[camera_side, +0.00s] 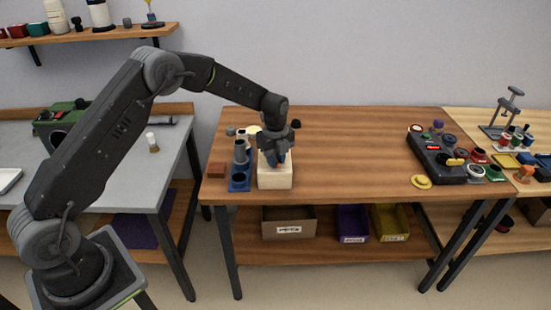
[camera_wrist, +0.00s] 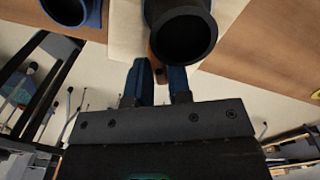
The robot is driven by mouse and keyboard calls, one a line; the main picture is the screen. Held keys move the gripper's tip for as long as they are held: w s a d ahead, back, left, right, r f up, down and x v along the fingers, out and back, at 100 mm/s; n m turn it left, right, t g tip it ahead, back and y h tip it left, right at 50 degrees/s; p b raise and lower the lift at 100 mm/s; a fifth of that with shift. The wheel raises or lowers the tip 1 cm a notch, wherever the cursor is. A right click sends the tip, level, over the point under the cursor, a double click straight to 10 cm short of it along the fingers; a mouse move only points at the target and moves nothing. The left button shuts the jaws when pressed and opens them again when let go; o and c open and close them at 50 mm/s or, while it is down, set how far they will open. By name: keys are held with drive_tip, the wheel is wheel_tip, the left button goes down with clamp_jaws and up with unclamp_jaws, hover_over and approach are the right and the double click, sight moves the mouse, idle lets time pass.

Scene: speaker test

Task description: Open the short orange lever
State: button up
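A cream block (camera_side: 275,178) stands near the front left of the wooden table. A small orange-brown piece (camera_wrist: 154,74) shows in the gap, close to the left finger. It may be the short lever, but I cannot tell whether it is touched.
A blue holder (camera_side: 239,185) with grey cylinders stands just left of the cream block. A reddish-brown block (camera_side: 216,170) lies further left. A dark device (camera_side: 440,160) and a yellow disc (camera_side: 421,182) are at the right. The middle of the table is clear.

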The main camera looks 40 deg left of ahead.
drive_tip(key=o, duration=0.4)
drive_tip(key=shift+c, duration=0.2)
wheel_tip(320, 180, up, 14)
drive_tip(key=shift+f, duration=0.1)
idle(0.4)
